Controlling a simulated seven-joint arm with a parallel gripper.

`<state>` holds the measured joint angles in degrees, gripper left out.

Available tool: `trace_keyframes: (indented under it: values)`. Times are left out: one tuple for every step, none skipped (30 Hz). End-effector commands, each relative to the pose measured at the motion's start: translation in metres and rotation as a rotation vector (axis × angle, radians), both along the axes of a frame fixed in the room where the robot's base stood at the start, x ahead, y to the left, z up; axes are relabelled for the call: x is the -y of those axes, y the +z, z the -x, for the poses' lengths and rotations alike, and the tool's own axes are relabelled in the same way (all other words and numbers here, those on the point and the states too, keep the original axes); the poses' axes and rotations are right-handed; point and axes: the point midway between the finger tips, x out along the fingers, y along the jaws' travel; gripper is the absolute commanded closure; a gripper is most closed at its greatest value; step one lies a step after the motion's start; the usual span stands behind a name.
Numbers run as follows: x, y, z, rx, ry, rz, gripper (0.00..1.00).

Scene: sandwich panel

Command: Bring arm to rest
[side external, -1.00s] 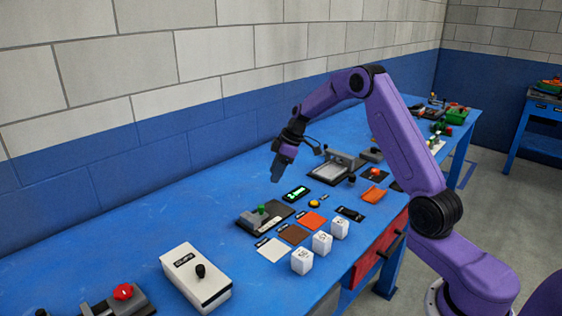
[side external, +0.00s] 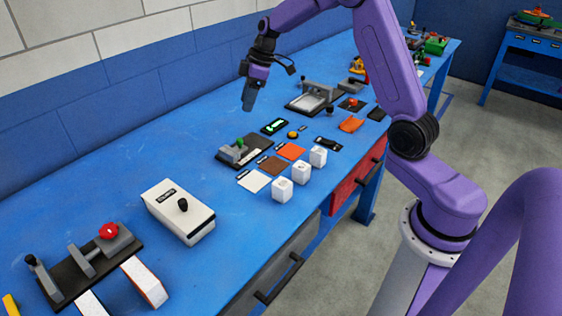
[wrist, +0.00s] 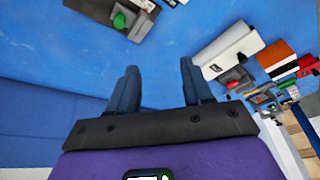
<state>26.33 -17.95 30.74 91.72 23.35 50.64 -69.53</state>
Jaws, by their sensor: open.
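My gripper (side external: 249,100) hangs above the blue bench (side external: 110,205), pointing down, behind the sandwich panel. In the wrist view my gripper (wrist: 160,85) shows two dark fingers spread apart with nothing between them. Below and in front of it on the bench are a dark fixture with a green knob (side external: 240,143), a small display with green marks (side external: 274,126), and white, brown and orange squares (side external: 291,151). Three white cubes (side external: 300,173) stand along the front of the squares.
A white box with a black knob (side external: 180,212) and a dark fixture with a red knob (side external: 108,231) stand nearer the camera. A grey press-like fixture (side external: 312,98) lies right of my gripper. The blue wall (side external: 95,110) runs behind. The bench's back left is clear.

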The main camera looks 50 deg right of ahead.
Motion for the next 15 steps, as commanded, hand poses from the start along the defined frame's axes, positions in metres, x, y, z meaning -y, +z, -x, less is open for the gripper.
trace_keyframes:
  values:
    - [-0.020, 0.006, 0.012, -0.015, 0.020, 0.004, 0.50]
    - [-0.030, 0.008, 0.018, -0.026, 0.028, 0.006, 0.50]
    - [-0.043, 0.011, 0.028, -0.039, 0.037, 0.011, 0.50]
    - [-0.053, 0.013, 0.036, -0.049, 0.043, 0.014, 0.50]
    - [-0.062, 0.015, 0.044, -0.059, 0.051, 0.018, 0.50]
    - [-0.073, 0.017, 0.056, -0.071, 0.060, 0.025, 0.50]
    - [-0.081, 0.019, 0.064, -0.079, 0.066, 0.029, 0.50]
    - [-0.089, 0.020, 0.073, -0.089, 0.074, 0.034, 0.50]
    - [-0.099, 0.023, 0.086, -0.099, 0.083, 0.042, 0.50]
    - [-0.106, 0.025, 0.095, -0.106, 0.089, 0.047, 0.50]
    - [-0.113, 0.026, 0.105, -0.114, 0.096, 0.053, 0.50]
    - [-0.120, 0.027, 0.118, -0.123, 0.106, 0.063, 0.50]
    - [-0.126, 0.029, 0.128, -0.129, 0.111, 0.068, 0.50]
    - [-0.131, 0.030, 0.139, -0.136, 0.118, 0.075, 0.50]
    - [-0.137, 0.031, 0.152, -0.143, 0.127, 0.086, 0.50]
